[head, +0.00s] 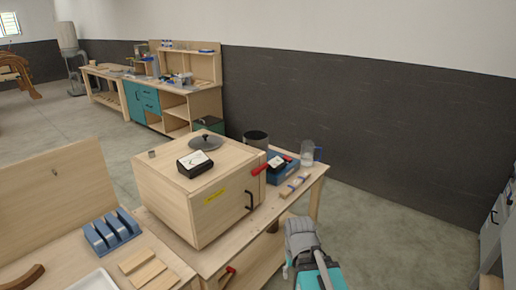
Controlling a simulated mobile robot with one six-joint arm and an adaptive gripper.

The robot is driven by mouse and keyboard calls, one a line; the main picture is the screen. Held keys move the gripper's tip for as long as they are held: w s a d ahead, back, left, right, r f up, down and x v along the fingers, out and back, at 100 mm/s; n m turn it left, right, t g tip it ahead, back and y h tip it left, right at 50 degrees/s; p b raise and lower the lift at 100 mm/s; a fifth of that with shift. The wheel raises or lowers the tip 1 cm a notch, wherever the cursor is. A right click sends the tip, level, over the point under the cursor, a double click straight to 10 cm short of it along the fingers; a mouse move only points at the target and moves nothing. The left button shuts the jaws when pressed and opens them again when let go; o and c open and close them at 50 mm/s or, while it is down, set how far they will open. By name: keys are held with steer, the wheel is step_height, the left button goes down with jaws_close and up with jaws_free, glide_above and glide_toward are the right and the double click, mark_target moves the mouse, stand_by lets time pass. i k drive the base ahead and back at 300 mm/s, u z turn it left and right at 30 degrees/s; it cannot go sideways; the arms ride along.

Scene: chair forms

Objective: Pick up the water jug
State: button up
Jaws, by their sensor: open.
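The water jug (307,153) is clear, with a blue handle on its right side. It stands upright at the far right corner of the wooden workbench (310,185). My gripper (299,226) is at the lower middle of the head view, in front of and below the jug, off the bench's right edge. It is open, and it is well apart from the jug. Its fingertips are small and hard to make out here.
A wooden box (195,190) with a black handle fills the bench's middle. Floor right of the bench (380,225) is clear. A grey cabinet (495,225) stands far right.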

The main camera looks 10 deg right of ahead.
mark_target(311, 155)
steer(key=u, duration=0.1)
steer(key=i, duration=1)
steer(key=z, duration=0.1)
